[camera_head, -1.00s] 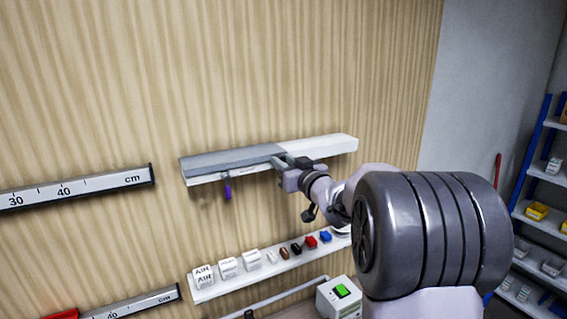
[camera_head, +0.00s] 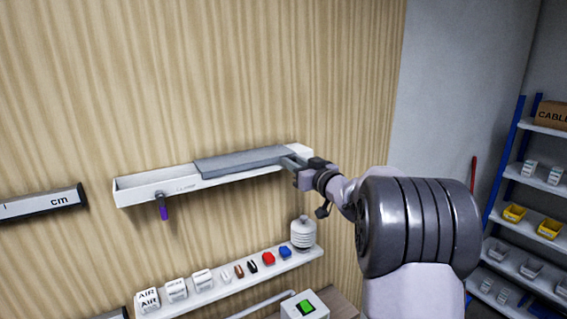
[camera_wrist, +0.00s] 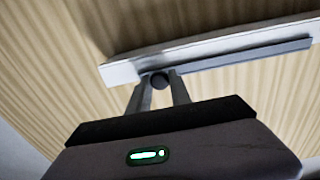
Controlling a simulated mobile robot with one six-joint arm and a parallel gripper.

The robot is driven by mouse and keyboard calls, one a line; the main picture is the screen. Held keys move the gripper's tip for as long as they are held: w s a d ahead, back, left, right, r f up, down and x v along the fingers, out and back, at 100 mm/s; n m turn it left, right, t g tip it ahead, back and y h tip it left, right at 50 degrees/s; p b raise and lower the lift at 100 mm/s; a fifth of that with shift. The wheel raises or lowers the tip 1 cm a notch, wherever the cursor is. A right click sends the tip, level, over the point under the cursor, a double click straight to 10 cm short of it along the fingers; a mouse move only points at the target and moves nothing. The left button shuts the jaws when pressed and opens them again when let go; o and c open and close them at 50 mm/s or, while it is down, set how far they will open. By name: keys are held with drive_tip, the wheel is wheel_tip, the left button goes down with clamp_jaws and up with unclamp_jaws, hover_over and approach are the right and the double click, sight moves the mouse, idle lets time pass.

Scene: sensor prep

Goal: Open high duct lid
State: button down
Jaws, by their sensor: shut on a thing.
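The duct (camera_head: 150,186) is a long white trough fixed to the wood-grain wall. Its grey lid (camera_head: 240,163) covers the middle and right part, and the left end of the trough is open at the top. My gripper (camera_head: 291,163) is at the lid's right end, in front of the duct. In the wrist view my gripper (camera_wrist: 160,84) has its fingers shut on a dark round knob (camera_wrist: 160,80) at the end of the grey lid strip (camera_wrist: 245,55). The white duct also shows there (camera_wrist: 122,72). The fingers partly hide the knob.
A purple-tipped item (camera_head: 162,208) hangs below the duct's left part. A lower shelf (camera_head: 220,287) holds labelled blocks, small coloured parts and a ribbed white container (camera_head: 303,233). A box with a green button (camera_head: 305,308) stands below. Blue-framed shelving (camera_head: 510,170) is at the right.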

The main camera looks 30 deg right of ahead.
drive_tip(key=shift+w+d+p, duration=0.1)
drive_tip(key=shift+d+p, duration=0.85)
drive_tip(key=shift+d, duration=1.6)
drive_tip(key=c, duration=1.2)
unclamp_jaws()
drive_tip(key=s+b, duration=0.1)
drive_tip(key=s, duration=0.4)
drive_tip(key=s+b, duration=0.1)
drive_tip(key=s, duration=0.5)
drive_tip(key=s+b, duration=0.2)
drive_tip(key=s, duration=0.4)
drive_tip(key=shift+s+d, duration=0.2)
drive_tip(key=shift+d, duration=0.05)
